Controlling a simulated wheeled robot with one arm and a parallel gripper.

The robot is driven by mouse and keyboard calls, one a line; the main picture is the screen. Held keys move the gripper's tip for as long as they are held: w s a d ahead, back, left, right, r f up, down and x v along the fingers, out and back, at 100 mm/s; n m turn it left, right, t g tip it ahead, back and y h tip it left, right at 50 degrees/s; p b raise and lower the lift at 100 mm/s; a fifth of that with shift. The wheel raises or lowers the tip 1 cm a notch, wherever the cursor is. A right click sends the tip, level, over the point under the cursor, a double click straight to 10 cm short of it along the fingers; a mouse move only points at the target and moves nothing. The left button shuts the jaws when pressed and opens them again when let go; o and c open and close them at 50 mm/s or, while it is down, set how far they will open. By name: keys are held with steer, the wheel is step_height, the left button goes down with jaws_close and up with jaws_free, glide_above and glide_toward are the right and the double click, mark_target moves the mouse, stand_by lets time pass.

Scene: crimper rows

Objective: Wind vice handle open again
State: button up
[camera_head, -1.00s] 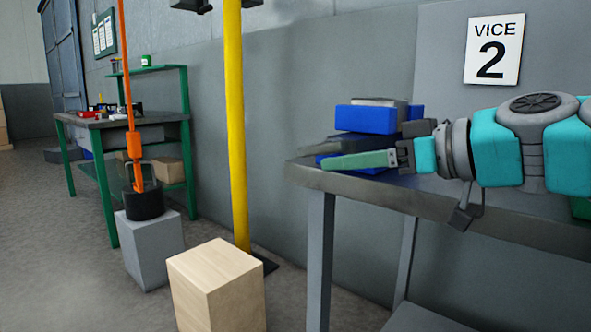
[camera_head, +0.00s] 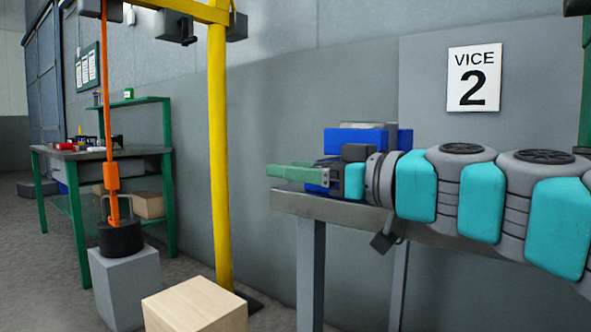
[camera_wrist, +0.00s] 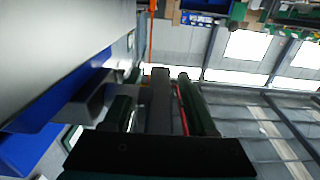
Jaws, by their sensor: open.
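The vice (camera_head: 355,138) is a blue block with a grey top on the grey bench, below the sign marked VICE 2. My gripper (camera_head: 285,172) has green fingers and points left in front of the vice, near the bench's left end. It hides the vice's lower part, and I cannot make out the handle in the head view. In the wrist view the two dark green fingers (camera_wrist: 160,100) stand apart. A dark grey bar and a thin red line show between them; I cannot tell what they are. Blue and grey parts, probably the vice (camera_wrist: 25,150), lie at the left.
The grey bench (camera_head: 335,207) stands against the wall. A yellow post (camera_head: 219,150) and a wooden block (camera_head: 190,305) stand left of it. An orange hoist rod (camera_head: 109,140) hangs to a black weight (camera_head: 120,238) on a grey block. A green-legged workbench (camera_head: 95,153) is farther back.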

steer(key=shift+a, duration=0.1)
jaws_close()
stand_by(0.4)
